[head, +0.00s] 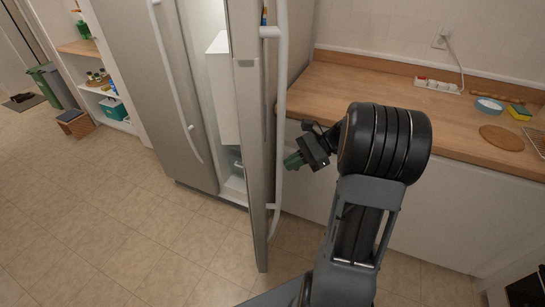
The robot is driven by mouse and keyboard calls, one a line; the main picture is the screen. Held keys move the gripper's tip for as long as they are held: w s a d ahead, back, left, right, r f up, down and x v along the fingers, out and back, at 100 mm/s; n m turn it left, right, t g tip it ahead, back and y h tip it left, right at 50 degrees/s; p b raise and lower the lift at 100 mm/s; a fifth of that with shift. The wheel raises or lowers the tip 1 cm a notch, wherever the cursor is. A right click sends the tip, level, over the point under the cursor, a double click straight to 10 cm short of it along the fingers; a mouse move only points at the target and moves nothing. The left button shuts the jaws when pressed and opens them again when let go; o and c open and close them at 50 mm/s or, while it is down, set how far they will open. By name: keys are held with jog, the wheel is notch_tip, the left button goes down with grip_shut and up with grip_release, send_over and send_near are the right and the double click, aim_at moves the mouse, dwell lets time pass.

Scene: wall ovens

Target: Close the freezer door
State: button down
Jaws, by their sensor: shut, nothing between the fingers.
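The steel freezer door (250,150) stands open, swung out toward me and seen nearly edge-on. Its long pale vertical handle (281,90) is on the door's right face. The lit white interior (222,90) shows in the gap to the left of the door. I cannot tell whether the fingertips touch the handle or door.
The neighbouring steel door (150,70) on the left is shut. A wooden counter (400,105) with a power strip (438,86), blue bowl (489,105) and round board (502,138) is at right. Shelves (85,48) and bins (55,85) stand far left. The tiled floor (120,210) at front left is clear.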

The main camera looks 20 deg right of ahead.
jog(key=w+d+f+m+t+y+b, duration=0.15)
jog(key=d+m+t+y, duration=0.3)
jog(key=d, duration=0.55)
jog(key=w+x, duration=0.1)
jog(key=x, duration=1.3)
jog(key=shift+d+m+t+h+p, duration=0.2)
jog(key=shift+m+t+h+p, duration=0.15)
jog(key=shift+m+t+p, duration=0.1)
jog(key=shift+f, duration=0.15)
